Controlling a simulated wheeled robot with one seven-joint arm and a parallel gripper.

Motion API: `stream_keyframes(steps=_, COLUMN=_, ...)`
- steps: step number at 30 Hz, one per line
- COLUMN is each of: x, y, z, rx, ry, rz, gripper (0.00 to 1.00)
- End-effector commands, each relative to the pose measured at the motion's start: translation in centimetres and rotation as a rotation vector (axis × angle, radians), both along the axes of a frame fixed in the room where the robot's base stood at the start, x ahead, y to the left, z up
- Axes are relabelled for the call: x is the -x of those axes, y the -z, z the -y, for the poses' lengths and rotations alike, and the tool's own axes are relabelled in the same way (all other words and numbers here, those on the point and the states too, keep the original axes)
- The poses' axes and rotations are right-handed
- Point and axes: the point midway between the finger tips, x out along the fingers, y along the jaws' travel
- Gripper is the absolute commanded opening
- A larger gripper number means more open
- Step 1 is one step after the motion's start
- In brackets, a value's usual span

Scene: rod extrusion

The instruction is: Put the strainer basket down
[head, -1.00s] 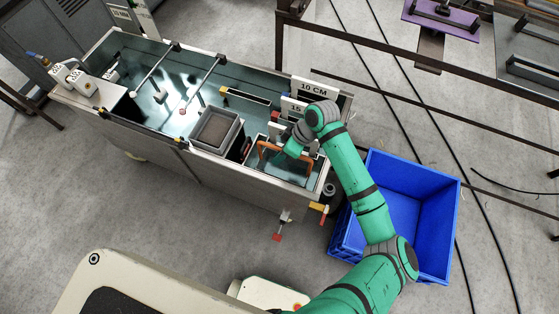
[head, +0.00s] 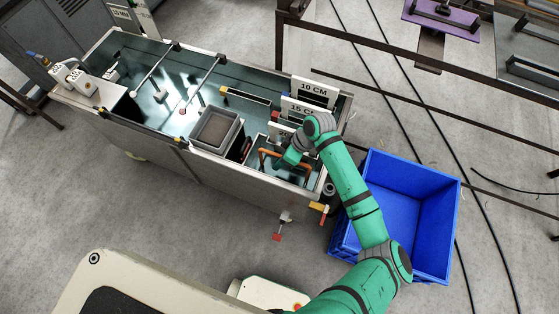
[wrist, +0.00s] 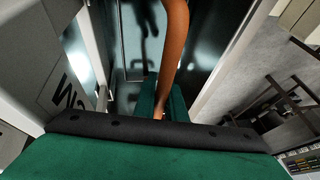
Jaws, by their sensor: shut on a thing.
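My gripper (head: 292,156) is shut on the orange handle (head: 270,153) of the strainer basket, at the right end of the long water tank (head: 215,165). In the wrist view the handle (wrist: 173,45) rises between the green fingers (wrist: 160,100). The basket's body is hard to make out; it sits low inside the tank's right end, partly hidden by my arm. I cannot tell whether it touches the bottom.
A grey square tray (head: 217,131) sits left of the basket. White signs, including one reading 10 CM (head: 314,88), stand behind. A blue crate (head: 447,215) is on the floor at right. A small dark cup (head: 329,189) is at the tank's right corner.

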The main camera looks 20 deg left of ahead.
Motion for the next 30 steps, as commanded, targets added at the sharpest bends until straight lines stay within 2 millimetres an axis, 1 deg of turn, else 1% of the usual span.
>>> stream_keyframes(steps=6, x=0.0, y=0.3, z=0.0, rx=-0.001, ry=0.0, rz=0.001, gripper=0.0)
stream_keyframes(steps=7, x=0.0, y=0.3, z=0.0, rx=0.0, ry=0.0, rz=0.0, gripper=0.15)
stream_keyframes(steps=9, x=0.0, y=0.3, z=0.0, rx=0.0, ry=0.0, rz=0.0, gripper=0.29)
stream_keyframes(steps=17, x=0.0, y=0.3, z=0.0, rx=0.0, ry=0.0, rz=0.0, gripper=0.29)
stream_keyframes(steps=20, x=0.0, y=0.0, z=0.0, rx=0.0, ry=-0.001, rz=0.001, gripper=0.29)
stream_keyframes(steps=23, x=-0.1, y=-1.0, z=0.1, rx=0.001, ry=-0.002, rz=0.003, gripper=0.29)
stream_keyframes(steps=26, x=-0.4, y=-2.4, z=0.7, rx=0.0, ry=0.0, rz=0.002, gripper=0.29)
stream_keyframes(steps=30, x=-0.9, y=-5.1, z=1.9, rx=0.0, ry=0.001, rz=0.003, gripper=0.29)
